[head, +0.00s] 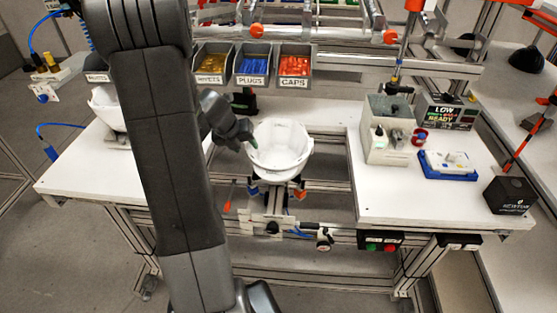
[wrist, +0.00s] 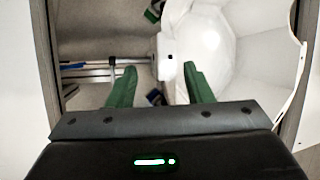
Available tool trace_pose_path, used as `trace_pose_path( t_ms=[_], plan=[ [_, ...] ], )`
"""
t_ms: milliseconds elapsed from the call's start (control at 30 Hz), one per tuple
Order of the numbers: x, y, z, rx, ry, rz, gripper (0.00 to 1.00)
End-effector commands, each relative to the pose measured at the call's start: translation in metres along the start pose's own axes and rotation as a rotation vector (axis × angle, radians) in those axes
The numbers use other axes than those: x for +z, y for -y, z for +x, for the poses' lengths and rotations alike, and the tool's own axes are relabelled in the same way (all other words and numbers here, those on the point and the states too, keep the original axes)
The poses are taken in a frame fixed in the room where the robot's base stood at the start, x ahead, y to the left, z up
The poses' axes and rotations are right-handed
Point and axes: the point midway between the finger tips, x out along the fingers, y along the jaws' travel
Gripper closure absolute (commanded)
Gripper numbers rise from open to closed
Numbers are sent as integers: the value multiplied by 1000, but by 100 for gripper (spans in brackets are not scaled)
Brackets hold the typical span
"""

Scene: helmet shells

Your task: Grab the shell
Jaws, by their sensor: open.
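A white helmet shell (head: 281,155) sits open side up in a fixture at the gap in the middle of the workbench. My gripper (head: 254,143) is at the left part of its rim in the head view. In the wrist view, the shell (wrist: 232,50) fills the upper right. My gripper (wrist: 158,78) is open there, its green fingers spread. The right finger overlaps the shell's inside, and the left finger is over the gap outside. A piece of the shell's edge with a dark hole shows between them. I cannot tell whether either finger touches it.
Another white shell (head: 104,106) is at the left, partly hidden by my arm. Bins of inserts (head: 211,64), plugs (head: 253,66) and caps (head: 294,67) stand behind. A grey box (head: 389,130) and blue tray (head: 448,165) sit on the right bench (head: 400,195), which has bare room in front.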

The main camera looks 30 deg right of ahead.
Motion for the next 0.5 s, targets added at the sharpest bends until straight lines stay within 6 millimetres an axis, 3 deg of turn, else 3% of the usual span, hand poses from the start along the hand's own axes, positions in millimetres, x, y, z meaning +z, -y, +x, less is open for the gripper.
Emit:
trace_pose_path(
  t_ms=[200, 500],
  plan=[
    [-3, 2, 34, -1, -4, 2, 54],
    [-2, 2, 40, 0, -1, 0, 54]
  ],
)
